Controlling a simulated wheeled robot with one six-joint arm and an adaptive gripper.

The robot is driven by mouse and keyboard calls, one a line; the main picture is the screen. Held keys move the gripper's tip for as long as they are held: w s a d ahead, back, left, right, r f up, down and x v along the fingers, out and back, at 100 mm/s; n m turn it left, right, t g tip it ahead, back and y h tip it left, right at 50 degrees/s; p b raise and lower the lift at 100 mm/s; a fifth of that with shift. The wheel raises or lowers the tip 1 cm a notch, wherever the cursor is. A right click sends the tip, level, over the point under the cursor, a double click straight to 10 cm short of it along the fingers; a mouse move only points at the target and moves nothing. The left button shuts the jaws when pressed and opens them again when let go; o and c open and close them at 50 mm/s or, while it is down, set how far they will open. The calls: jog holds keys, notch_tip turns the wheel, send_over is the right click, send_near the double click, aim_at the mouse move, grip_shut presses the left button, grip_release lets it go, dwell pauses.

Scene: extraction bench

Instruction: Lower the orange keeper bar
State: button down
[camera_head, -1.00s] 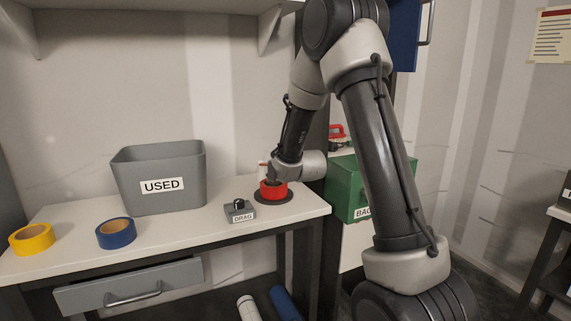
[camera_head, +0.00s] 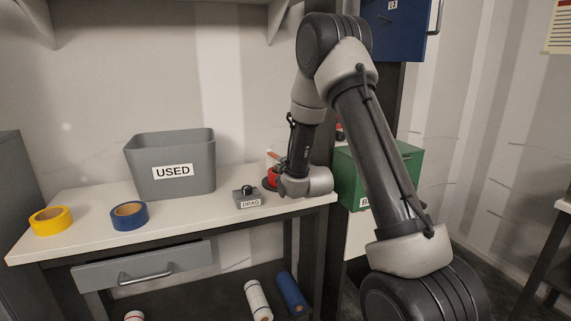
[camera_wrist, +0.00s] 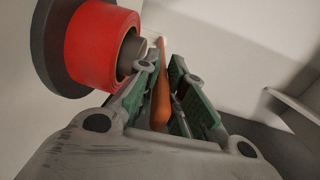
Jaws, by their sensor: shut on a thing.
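The orange keeper bar (camera_wrist: 162,112) runs away from me between the fingers of my gripper (camera_wrist: 165,68) in the wrist view. The green-padded fingers are closed around it. A short orange piece of the bar also shows in the head view (camera_head: 273,154), rising at a tilt above a red roll (camera_head: 271,177). The red roll (camera_wrist: 92,45) sits on a grey spindle with a dark round base, left of my fingers in the wrist view and apart from them. In the head view my wrist hides the gripper and part of the roll.
A small grey block marked DRAG (camera_head: 248,198) stands left of the roll. A grey USED bin (camera_head: 195,145), a blue roll (camera_head: 129,216) and a yellow roll (camera_head: 51,221) stand further left on the white bench (camera_head: 85,247). A green box (camera_head: 405,165) is at right.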

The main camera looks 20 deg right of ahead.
jog(key=c, duration=1.5)
grip_release()
jog(key=s, duration=0.4)
jog(key=s+r, duration=0.1)
jog(key=s, duration=0.7)
jog(key=shift+r, duration=0.2)
